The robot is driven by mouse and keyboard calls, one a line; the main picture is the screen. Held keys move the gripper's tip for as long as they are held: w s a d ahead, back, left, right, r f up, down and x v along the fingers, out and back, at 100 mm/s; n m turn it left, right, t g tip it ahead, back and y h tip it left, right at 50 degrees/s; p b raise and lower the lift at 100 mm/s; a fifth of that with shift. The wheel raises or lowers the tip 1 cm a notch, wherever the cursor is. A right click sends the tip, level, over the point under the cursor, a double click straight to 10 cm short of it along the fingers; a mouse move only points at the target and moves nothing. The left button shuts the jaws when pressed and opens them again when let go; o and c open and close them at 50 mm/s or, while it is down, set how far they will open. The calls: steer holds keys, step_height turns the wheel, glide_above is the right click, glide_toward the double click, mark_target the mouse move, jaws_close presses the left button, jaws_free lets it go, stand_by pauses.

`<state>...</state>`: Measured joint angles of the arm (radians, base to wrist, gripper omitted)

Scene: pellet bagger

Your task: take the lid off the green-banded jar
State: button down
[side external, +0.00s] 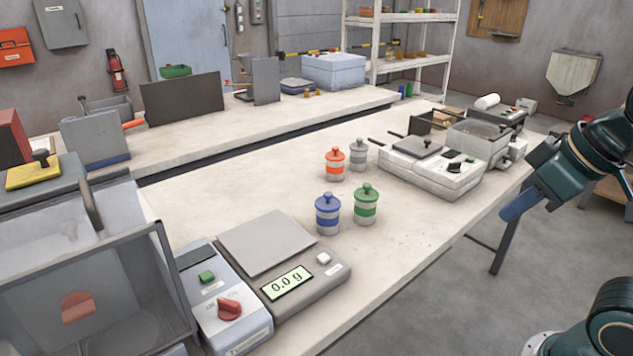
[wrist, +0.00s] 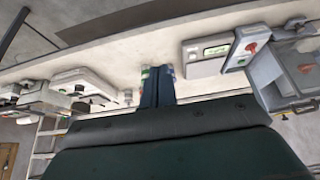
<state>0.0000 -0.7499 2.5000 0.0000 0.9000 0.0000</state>
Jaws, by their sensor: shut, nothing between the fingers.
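The green-banded jar (side external: 365,210) stands upright on the pale bench in the side external view. Its green lid (side external: 367,191), with a round knob, sits on top. My gripper (side external: 508,213) is to the right of the jar, beyond the bench's front edge, well apart from it. Its fingers are together with nothing between them. In the wrist view my gripper (wrist: 157,70) points toward the bench, and its fingers partly hide the small jars behind them.
A blue-banded jar (side external: 328,213) stands close left of the green one. Orange (side external: 335,165) and grey (side external: 358,155) jars stand behind. A scale (side external: 283,268) is at front left and a bag sealer (side external: 433,165) at right. Bare bench lies between the jars and the front edge.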

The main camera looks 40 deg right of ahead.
stand_by(0.4)
steer(key=shift+c, duration=1.6)
jaws_free()
steer(key=w+d+r+n+g, duration=0.2)
steer(key=w+n, duration=0.3)
steer(key=w, duration=0.6)
steer(key=w+d+r+n+g, duration=0.1)
steer(key=w+n, duration=0.5)
steer(key=w, duration=0.5)
steer(key=w+d+f+n+g, duration=0.1)
steer(key=w+d+f+n, duration=0.2)
steer(key=w+f, duration=0.1)
steer(key=w+d+f+n+g+y, duration=0.1)
steer(key=w+d+f+n, duration=0.2)
steer(key=w, duration=0.3)
steer(key=w+d+f+n, duration=0.2)
steer(key=w+d+f, duration=0.1)
steer(key=w+f, duration=0.2)
steer(key=shift+f+n+g, duration=0.4)
steer(key=shift+f, duration=0.2)
steer(key=shift+w+d+f, duration=0.15)
steer(key=shift+w+f, duration=0.05)
steer(key=shift+f, duration=0.15)
